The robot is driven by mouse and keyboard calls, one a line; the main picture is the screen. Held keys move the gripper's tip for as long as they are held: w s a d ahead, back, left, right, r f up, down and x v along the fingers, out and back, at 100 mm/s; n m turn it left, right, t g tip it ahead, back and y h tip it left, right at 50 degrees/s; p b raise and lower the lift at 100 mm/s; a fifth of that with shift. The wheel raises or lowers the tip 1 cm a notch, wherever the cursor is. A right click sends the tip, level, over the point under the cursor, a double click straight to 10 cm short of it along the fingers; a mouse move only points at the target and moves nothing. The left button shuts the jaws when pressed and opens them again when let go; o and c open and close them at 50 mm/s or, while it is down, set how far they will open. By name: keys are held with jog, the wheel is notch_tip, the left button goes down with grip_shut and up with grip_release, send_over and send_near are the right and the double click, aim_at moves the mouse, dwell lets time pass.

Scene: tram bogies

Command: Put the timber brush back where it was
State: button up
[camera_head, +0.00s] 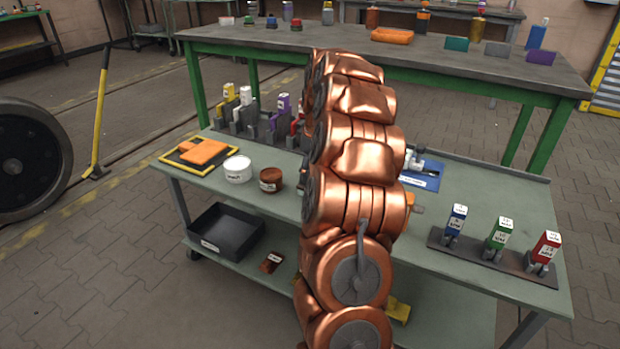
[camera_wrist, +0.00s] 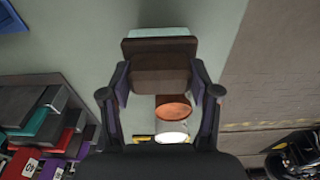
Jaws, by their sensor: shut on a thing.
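My gripper (camera_wrist: 160,88) shows in the wrist view, its two fingers shut on the sides of a brown block, which I take as the timber brush (camera_wrist: 158,62). The brush is held above the grey-green cart top (camera_head: 465,204); the gap below it is hard to judge. In the head view my copper arm hides the gripper and the brush.
An orange cloth (camera_head: 204,151) lies on a yellow-edged mat at left. A rack of several coloured blocks (camera_head: 245,111) stands behind it. A blue mat (camera_head: 426,181) is right of my arm; a rack (camera_head: 470,253) holds blue, green and red blocks. A black tray (camera_head: 225,232) sits below.

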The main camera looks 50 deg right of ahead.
jog(key=shift+f, duration=0.75)
jog(key=shift+f, duration=0.15)
jog(key=o, duration=1.1)
